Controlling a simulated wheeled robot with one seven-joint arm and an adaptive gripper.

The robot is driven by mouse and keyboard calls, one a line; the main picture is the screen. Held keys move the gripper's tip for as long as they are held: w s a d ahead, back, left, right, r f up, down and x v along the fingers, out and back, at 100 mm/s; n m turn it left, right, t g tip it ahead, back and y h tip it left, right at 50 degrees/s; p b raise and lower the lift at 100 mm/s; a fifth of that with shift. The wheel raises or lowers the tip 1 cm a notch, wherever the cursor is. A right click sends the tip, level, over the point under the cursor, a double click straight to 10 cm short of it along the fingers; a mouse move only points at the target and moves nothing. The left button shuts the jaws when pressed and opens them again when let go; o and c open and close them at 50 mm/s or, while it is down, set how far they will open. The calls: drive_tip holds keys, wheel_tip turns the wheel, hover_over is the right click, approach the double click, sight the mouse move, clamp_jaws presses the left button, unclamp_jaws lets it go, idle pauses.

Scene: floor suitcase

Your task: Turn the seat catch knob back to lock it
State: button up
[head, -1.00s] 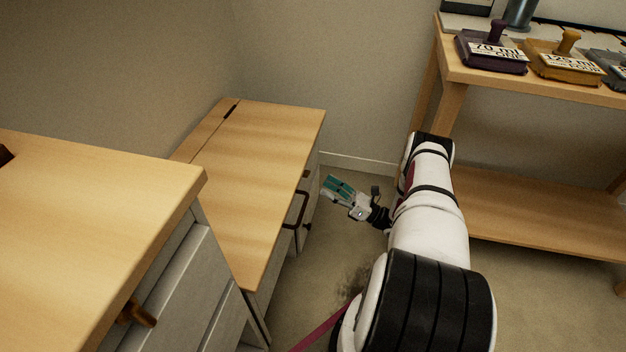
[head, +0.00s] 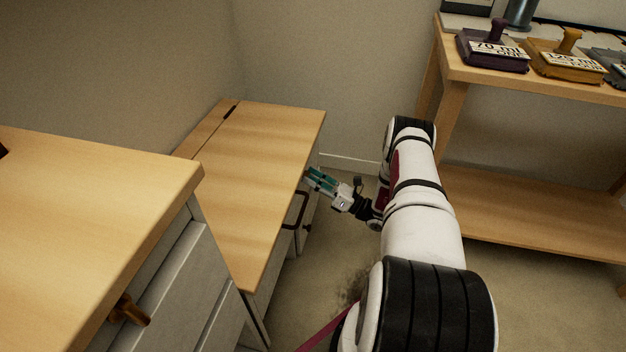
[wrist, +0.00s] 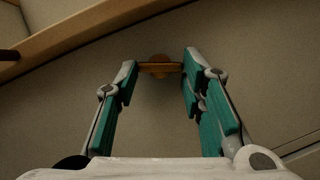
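The seat catch knob (wrist: 160,68) is an orange-brown crossbar with a round middle, on a grey panel under a wooden edge in the wrist view. The bar lies level in that picture. My gripper (wrist: 159,72) has its teal-padded fingers spread, one tip at each end of the bar. I cannot tell whether the tips touch it. In the head view my gripper (head: 312,179) is at the far right edge of the low wooden bench seat (head: 245,165). The knob is hidden there.
A dark bar handle (head: 300,208) is on the bench front, near my gripper. A taller wooden-topped cabinet (head: 90,230) with a brown latch (head: 130,311) stands at the left. A wooden shelf table (head: 545,215) stands at the right.

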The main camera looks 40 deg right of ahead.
drive_tip(key=shift+m+h, duration=0.3)
drive_tip(key=shift+m, duration=0.2)
drive_tip(key=shift+s+a+r+m+g+h+p, duration=0.1)
drive_tip(key=shift+r+m+g+h+p, duration=0.15)
drive_tip(key=shift+m+h+p, duration=1.55)
drive_tip(key=shift+s+a+r+m+g+h+p, duration=0.15)
drive_tip(key=shift+m+g+p, duration=0.25)
drive_tip(key=shift+m, duration=2.85)
drive_tip(key=shift+a+r+m+g+h+p, duration=0.1)
drive_tip(key=shift+r+m+g+h+p, duration=0.15)
drive_tip(key=shift+m+h+p, duration=1.55)
drive_tip(key=shift+f+m+y+b, duration=0.1)
drive_tip(key=shift+m+y+b, duration=0.5)
drive_tip(key=shift+m+y, duration=0.3)
drive_tip(key=o, duration=1.1)
drive_tip(key=shift+o, duration=0.2)
drive_tip(key=v, duration=1.2)
